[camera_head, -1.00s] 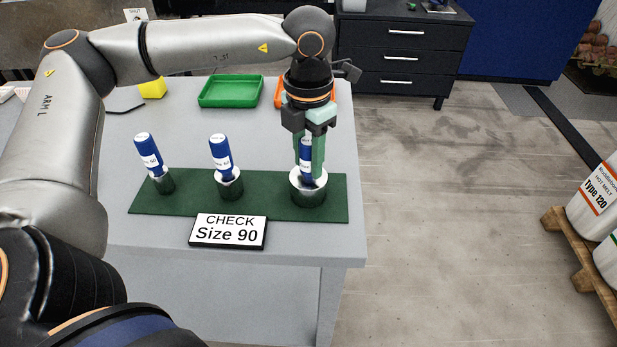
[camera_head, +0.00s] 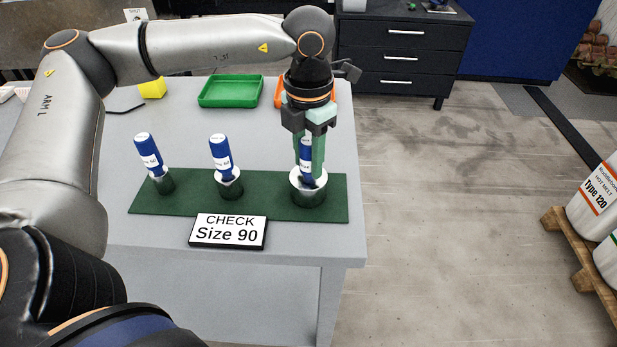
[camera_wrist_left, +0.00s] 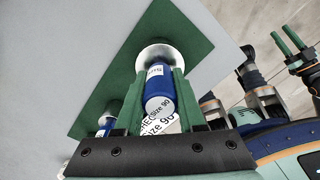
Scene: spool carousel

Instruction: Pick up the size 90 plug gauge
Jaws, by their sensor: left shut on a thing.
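The size 90 plug gauge (camera_head: 306,163) has a blue handle with a white band and stands upright in the rightmost metal ring (camera_head: 307,194) on the green mat. In the left wrist view its handle (camera_wrist_left: 158,88) reads "Size 90". My left gripper (camera_head: 309,165) points down over it and is shut on the handle, one green finger on each side. The gauge's lower end is hidden in the ring. My right gripper (camera_wrist_left: 287,40) shows at the right of the left wrist view, its two fingers apart and empty.
Two more blue-handled gauges, left (camera_head: 148,153) and middle (camera_head: 221,155), lean in their rings on the green mat (camera_head: 265,200). A "CHECK Size 90" sign (camera_head: 228,231) stands in front. A green tray (camera_head: 231,91) and an orange tray (camera_head: 279,92) lie behind.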

